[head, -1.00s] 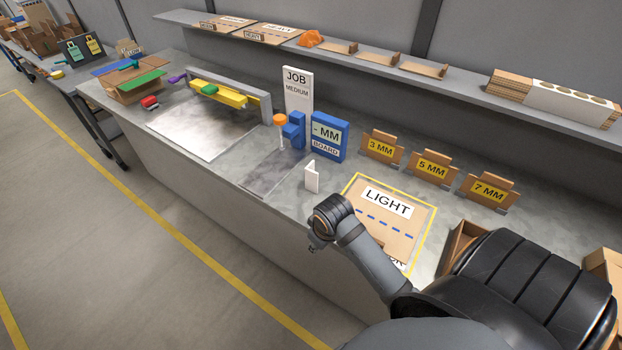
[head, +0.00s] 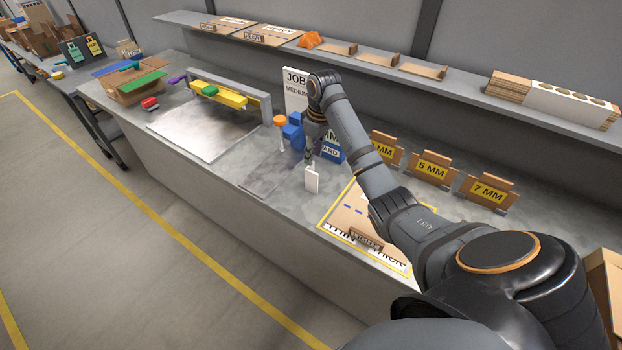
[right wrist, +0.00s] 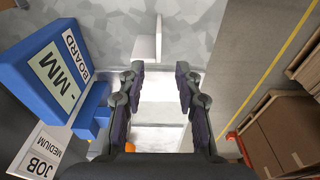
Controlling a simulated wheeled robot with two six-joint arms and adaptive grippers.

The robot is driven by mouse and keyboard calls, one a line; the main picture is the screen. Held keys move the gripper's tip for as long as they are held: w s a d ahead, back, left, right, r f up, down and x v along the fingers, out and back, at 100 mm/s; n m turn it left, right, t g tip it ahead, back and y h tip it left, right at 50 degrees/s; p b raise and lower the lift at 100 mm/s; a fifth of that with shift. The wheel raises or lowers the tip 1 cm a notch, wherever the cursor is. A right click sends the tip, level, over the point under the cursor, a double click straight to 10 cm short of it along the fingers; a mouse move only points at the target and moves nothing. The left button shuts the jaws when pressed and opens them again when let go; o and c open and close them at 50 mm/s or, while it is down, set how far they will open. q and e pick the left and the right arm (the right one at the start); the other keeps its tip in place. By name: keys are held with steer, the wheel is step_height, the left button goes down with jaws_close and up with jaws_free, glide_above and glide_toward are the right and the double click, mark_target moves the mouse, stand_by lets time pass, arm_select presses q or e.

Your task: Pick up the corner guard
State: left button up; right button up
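The corner guard, a small white L-shaped piece (head: 312,181), stands upright on the grey bench in the head view. In the right wrist view the corner guard (right wrist: 158,40) shows just beyond the fingertips. My right gripper (head: 311,158) is above the guard, pointing down, with its lower end close to the guard's top. In the right wrist view my right gripper (right wrist: 160,70) is open, with its two fingers apart and nothing held between them. Whether it touches the guard I cannot tell. My left gripper is out of view.
The blue board gauge (right wrist: 55,72) stands close beside the gripper, with the white JOB MEDIUM sign (head: 296,90) behind. The yellow-edged cardboard sheet (head: 345,215) lies to the right under my arm. Numbered cardboard holders (head: 432,168) stand farther right. A steel plate (head: 205,130) lies left.

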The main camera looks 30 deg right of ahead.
mark_target(311, 172)
steer(key=f, duration=0.4)
steer(key=shift+w, duration=0.3)
steer(key=shift+a+f+p, duration=0.1)
steer(key=shift+f+p, duration=0.05)
steer(key=shift+p, duration=0.25)
step_height(311, 172, down, 4)
steer(key=shift+w+r+p, duration=0.1)
steer(key=shift+p, duration=0.65)
steer(key=shift+w+f, duration=0.1)
steer(key=shift+f, duration=0.45)
jaws_close()
